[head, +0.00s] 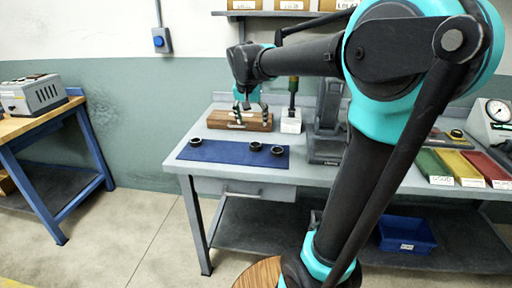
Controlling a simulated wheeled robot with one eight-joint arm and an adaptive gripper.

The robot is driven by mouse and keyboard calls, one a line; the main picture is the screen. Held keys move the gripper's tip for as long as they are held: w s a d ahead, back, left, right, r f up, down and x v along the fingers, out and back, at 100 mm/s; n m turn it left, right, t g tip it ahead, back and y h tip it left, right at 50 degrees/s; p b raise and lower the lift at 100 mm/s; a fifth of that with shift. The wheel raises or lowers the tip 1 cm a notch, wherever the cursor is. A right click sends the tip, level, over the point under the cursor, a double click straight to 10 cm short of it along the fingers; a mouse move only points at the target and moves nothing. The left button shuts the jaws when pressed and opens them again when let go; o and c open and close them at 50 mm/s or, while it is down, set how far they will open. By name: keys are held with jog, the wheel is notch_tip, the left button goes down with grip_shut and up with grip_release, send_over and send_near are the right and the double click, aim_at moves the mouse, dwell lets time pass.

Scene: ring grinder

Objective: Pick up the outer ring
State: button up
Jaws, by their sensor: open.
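Three small dark rings lie on the blue mat (216,154) on the workbench: a left ring (196,141), a middle ring (256,146) and a right ring (277,150). They are too small to tell which one is the outer ring. My gripper (246,105) is open, pointing down in front of or over the wooden block (225,121) behind the mat. It is small in this view, and I cannot tell whether it touches the block. I see nothing held between its fingers.
A green-handled tool in a white base (291,122) stands right of the block, beside a dark press-like machine (328,147). The bench's front left edge is clear.

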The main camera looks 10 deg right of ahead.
jog(key=w+r, duration=0.1)
send_near(255, 142)
jog(key=shift+s+a+f, duration=0.2)
jog(key=shift+s+f, duration=0.4)
jog(key=shift+f, duration=0.3)
jog(key=shift+x, duration=3.15)
jog(key=shift+s+d, duration=0.1)
jog(key=shift+d, duration=0.1)
jog(key=shift+c, duration=0.3)
jog(key=c, duration=1.3)
jog(key=shift+o, duration=0.2)
jog(key=shift+r, duration=0.1)
